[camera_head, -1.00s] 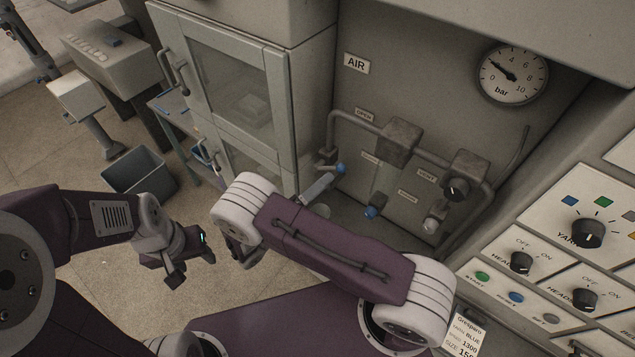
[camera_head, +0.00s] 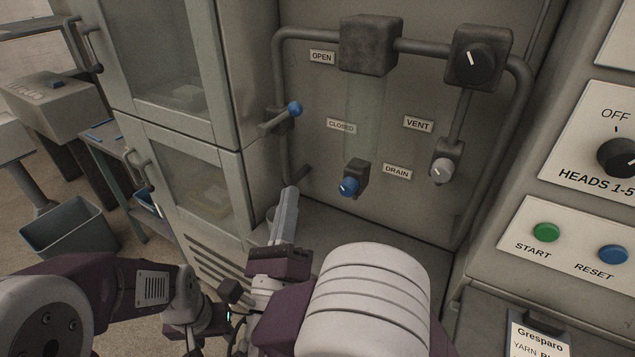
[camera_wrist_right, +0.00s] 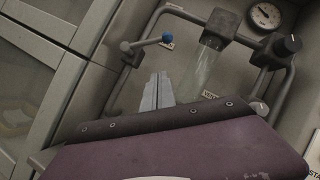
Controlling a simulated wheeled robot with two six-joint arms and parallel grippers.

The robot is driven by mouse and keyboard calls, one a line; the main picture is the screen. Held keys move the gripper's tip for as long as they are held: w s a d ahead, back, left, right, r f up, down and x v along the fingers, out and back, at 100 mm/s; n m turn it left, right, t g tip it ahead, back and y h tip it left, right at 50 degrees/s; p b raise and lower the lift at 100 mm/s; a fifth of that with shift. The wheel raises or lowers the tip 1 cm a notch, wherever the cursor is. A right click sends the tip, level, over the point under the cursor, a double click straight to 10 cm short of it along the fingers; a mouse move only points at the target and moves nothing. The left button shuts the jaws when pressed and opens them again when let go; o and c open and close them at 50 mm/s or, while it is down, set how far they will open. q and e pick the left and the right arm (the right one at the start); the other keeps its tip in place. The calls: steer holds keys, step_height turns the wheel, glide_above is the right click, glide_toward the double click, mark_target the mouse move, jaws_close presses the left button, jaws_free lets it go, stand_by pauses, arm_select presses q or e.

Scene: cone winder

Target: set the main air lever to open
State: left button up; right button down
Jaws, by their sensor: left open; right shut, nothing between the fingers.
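The main air lever (camera_head: 277,120) is a grey bar with a blue ball end on the left upright pipe. In the head view its ball lies left of and between the OPEN label (camera_head: 321,56) and the CLOSED label (camera_head: 341,125). The lever (camera_wrist_right: 147,42) also shows in the right wrist view, ball to the right. My right gripper (camera_head: 290,192) is shut and empty, its fingers pointing up below the lever, apart from it in the picture. Its fingers (camera_wrist_right: 158,77) stand below the ball in the wrist view. My left gripper (camera_head: 213,322) is open and empty, low and left.
A blue drain knob (camera_head: 349,186) and a grey vent knob (camera_head: 441,168) sit right of the lever. A cabinet (camera_head: 185,150) stands close on the left. The control panel (camera_head: 565,235) with START and RESET buttons is on the right. A bin (camera_head: 70,230) stands on the floor.

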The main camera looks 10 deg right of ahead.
mark_target(279, 119)
arm_select(q)
steer(key=shift+w+d+r+p, duration=0.1)
steer(key=shift+r+p, duration=0.15)
steer(key=shift+p, duration=0.55)
arm_select(e)
steer(key=w+r, duration=0.7)
steer(key=w, duration=0.3)
steer(key=shift+w+d+r, duration=0.2)
steer(key=shift+w+d, duration=0.05)
steer(key=shift+d, duration=0.2)
arm_select(q)
steer(key=shift+r, duration=0.1)
step_height(279, 119, up, 25)
steer(key=p, duration=2.5)
arm_select(e)
steer(key=w+a+r+n+g+y, duration=0.2)
steer(key=a+r+n+g+y, duration=0.1)
steer(key=n, duration=0.8)
steer(key=shift+w+a+r+g+y, duration=0.45)
steer(key=shift+r+y, duration=0.55)
steer(key=shift+r, duration=0.3)
steer(key=shift+s+f, duration=0.1)
